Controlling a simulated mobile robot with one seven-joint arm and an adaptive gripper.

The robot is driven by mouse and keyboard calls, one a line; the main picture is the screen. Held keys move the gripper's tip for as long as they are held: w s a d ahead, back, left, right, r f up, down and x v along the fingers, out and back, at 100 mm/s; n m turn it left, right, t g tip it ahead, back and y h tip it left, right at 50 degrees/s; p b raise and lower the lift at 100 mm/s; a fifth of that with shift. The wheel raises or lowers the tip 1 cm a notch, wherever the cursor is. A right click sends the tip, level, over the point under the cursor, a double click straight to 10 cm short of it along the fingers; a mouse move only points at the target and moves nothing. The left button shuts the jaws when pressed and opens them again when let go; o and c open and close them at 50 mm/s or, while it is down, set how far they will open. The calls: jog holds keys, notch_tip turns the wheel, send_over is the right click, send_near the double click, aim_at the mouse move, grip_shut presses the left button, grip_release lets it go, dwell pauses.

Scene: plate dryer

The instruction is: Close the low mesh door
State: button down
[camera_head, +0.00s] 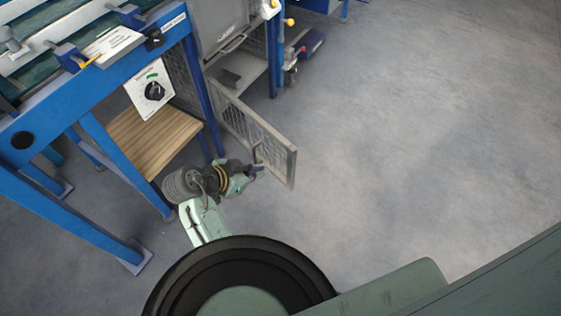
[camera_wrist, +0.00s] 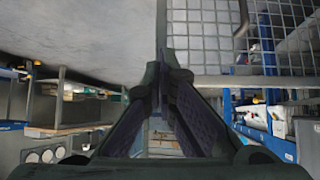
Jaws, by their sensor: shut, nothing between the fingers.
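The low mesh door (camera_head: 248,122) has a grey frame and wire mesh. It stands open, swung out from the blue-framed machine, its free edge toward the middle of the picture. In the wrist view the mesh (camera_wrist: 290,45) fills the upper right, with a frame bar running beside the fingertips. My gripper (camera_head: 260,168) is shut and empty, at the near left face of the door close to its free end. In the wrist view its fingertips (camera_wrist: 163,55) meet near the door frame; whether they touch it I cannot tell.
A blue frame with a wooden shelf (camera_head: 150,140) stands left of my arm. A blue wheeled item (camera_head: 306,43) stands farther back. The grey floor (camera_head: 420,130) to the right is clear.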

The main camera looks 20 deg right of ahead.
aim_at(290, 161)
jog(key=shift+w+d+f+p, duration=0.25)
jog(key=shift+w+d+f, duration=0.45)
jog(key=shift+d, duration=0.75)
jog(key=shift+w+d+f+p, duration=0.2)
jog(key=shift+w+d+f, duration=0.35)
jog(key=shift+d+f, duration=0.6)
jog(key=shift+w+d+f+p, duration=0.25)
jog(key=shift+w+d+f, duration=0.35)
jog(key=shift+d, duration=1.1)
